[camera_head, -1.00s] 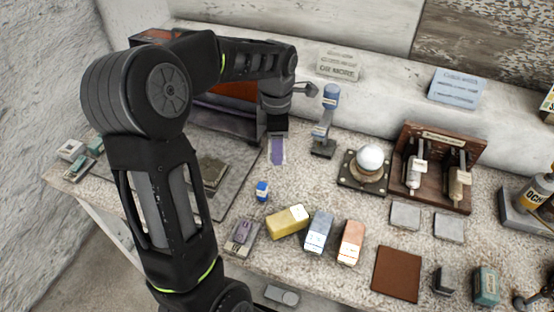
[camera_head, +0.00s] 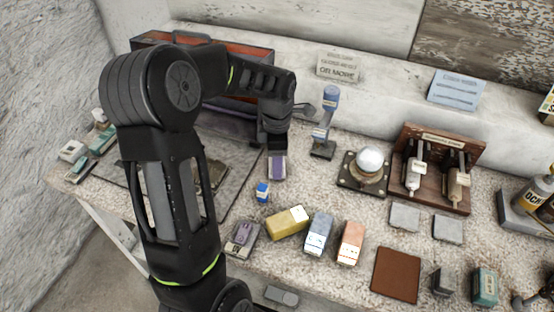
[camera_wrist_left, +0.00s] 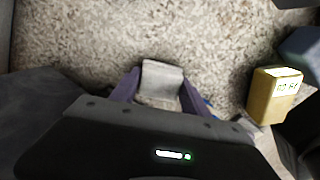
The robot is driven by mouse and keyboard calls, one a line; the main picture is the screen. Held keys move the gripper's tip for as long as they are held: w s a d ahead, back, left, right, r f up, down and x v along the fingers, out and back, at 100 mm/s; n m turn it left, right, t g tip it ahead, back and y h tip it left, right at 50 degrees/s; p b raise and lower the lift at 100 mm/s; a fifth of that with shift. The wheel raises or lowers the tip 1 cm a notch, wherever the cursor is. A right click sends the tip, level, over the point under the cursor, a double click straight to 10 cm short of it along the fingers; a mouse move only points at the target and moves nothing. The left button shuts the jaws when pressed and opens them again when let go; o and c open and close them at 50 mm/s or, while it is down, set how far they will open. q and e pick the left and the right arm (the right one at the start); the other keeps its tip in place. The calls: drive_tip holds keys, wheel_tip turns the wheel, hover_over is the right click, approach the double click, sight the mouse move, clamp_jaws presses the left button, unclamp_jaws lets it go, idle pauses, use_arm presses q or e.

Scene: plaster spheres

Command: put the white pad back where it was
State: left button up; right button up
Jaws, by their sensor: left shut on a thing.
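My left gripper (camera_head: 278,168) reaches down over the speckled worktop, behind the small blue bottle and the yellow block. In the left wrist view, its purple fingers are shut on a pale block, which I take to be the white pad (camera_wrist_left: 160,80). The pad sits between the fingers, with speckled stone behind it. In the head view the fingers mostly hide it. I cannot tell whether the pad touches the worktop. My right gripper is not in view.
A yellow block (camera_head: 287,222), a blue-grey block (camera_head: 318,232) and an orange block (camera_head: 350,242) stand in front. A small blue bottle (camera_head: 262,191) is close to the gripper. A blue stand (camera_head: 325,135) and a white ball on a base (camera_head: 369,160) are to the right.

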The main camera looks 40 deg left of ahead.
use_arm(q)
drive_tip(key=shift+f, duration=0.15)
drive_tip(key=o, duration=1.5)
drive_tip(key=shift+c, duration=0.2)
wheel_tip(320, 180, up, 12)
drive_tip(key=shift+b, duration=0.3)
